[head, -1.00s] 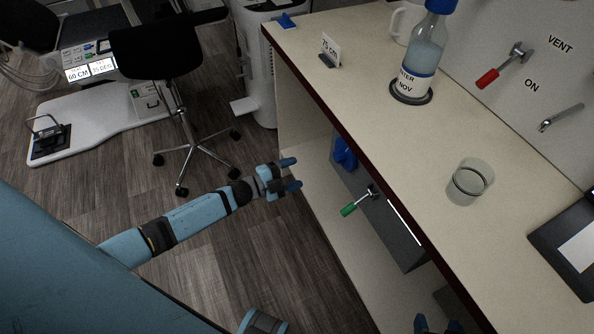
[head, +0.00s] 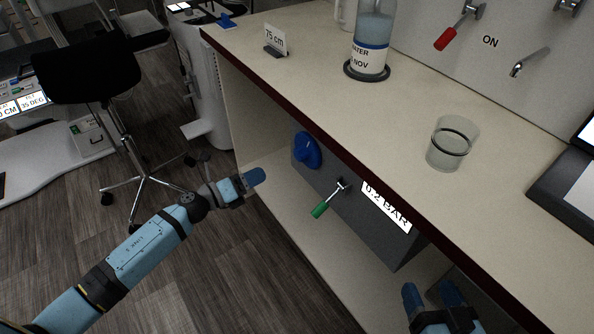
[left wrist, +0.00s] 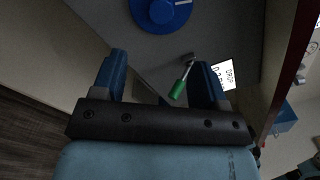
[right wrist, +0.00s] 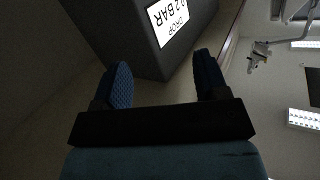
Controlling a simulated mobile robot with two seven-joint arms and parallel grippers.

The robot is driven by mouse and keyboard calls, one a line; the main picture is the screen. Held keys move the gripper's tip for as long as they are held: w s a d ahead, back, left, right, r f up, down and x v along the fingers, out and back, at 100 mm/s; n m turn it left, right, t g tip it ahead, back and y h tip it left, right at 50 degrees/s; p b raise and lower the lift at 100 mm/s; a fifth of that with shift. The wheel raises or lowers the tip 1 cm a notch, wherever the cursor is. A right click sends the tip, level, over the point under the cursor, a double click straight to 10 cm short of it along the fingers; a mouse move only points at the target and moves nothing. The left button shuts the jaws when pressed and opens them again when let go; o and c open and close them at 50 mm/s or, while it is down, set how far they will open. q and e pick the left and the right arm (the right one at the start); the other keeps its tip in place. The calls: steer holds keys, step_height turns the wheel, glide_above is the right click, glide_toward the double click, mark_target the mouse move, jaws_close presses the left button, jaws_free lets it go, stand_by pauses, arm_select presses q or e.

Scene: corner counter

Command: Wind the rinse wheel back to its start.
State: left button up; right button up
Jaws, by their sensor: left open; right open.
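A round blue wheel (head: 306,150) sits on the front of a dark grey box under the counter; I take it to be the rinse wheel. It shows at the top of the left wrist view (left wrist: 163,12), partly cut off. My left gripper (head: 245,183) is open and empty, below and left of the wheel, apart from it. In the left wrist view the wheel lies beyond the finger gap (left wrist: 163,80). My right gripper (head: 432,293) is open and empty at the bottom right, beside the box's right end.
A green-handled lever (head: 320,209) and a "0.2 BAR" display (head: 387,207) are on the box (head: 345,215). The counter edge (head: 330,147) overhangs it. On top stand a bottle (head: 372,40), a glass (head: 452,143) and a "75 cm" sign (head: 274,39). A chair stands left.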

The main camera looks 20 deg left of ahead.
mark_target(297, 155)
arm_select(q)
steer(key=shift+m, duration=0.4)
steer(key=b+x, duration=0.1)
steer(key=x, duration=1.1)
steer(key=shift+w+d+r, duration=0.1)
steer(key=shift+w+d, duration=0.1)
steer(key=shift+w, duration=0.05)
steer(key=shift+w+d, duration=0.3)
steer(key=shift+w, duration=0.1)
arm_select(e)
steer(key=shift+w+a+r+t+y, duration=0.1)
steer(key=shift+a+r+t+y, duration=0.2)
steer(key=shift+r, duration=0.35)
steer(key=shift+a+r+t+y, duration=0.3)
steer(key=shift+r, duration=0.3)
